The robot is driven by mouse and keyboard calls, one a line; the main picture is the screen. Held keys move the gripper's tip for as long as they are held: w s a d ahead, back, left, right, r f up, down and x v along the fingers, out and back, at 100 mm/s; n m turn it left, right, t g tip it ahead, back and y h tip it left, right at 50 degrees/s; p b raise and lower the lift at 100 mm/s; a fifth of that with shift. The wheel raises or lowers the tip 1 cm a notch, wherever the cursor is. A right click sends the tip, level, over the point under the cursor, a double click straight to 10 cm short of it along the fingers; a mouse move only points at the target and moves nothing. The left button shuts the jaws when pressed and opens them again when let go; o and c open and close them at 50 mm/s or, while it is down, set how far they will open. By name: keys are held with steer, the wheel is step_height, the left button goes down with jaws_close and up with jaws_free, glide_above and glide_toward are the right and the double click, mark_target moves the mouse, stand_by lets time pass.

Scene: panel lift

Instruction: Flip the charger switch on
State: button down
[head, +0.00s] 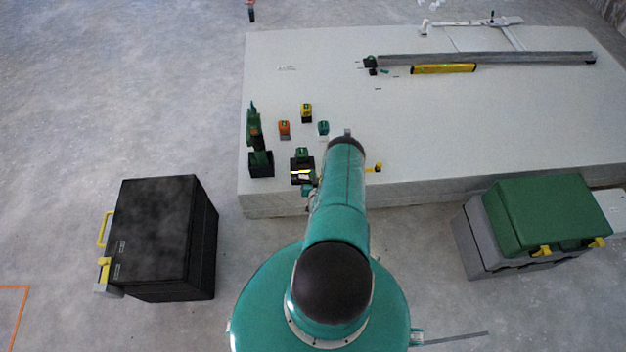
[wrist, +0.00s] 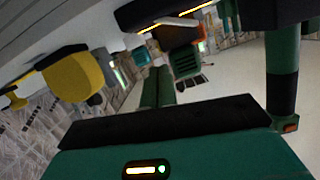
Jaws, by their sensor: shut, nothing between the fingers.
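The charger (head: 302,172) is a small black box with a bright strip on its front and a green battery on top. It stands near the front left edge of the pale panel stack. My teal arm reaches over the stack just right of it. The arm mostly hides my gripper in the head view. In the wrist view, my gripper's two green fingers (wrist: 157,88) are together with nothing held. Beyond them are a dark body with lit orange lines and a green block, probably the charger and battery. I cannot make out the switch or any contact.
A green drill (head: 259,145) stands left of the charger. Orange (head: 284,129), yellow (head: 306,112) and teal (head: 323,128) blocks sit behind it. A yellow level (head: 443,69) lies at the back. A black case (head: 155,235) and a green-lidded case (head: 545,215) flank me.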

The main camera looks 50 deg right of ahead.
steer(key=v, duration=0.9)
steer(key=shift+s, duration=0.5)
steer(key=shift+a, duration=0.1)
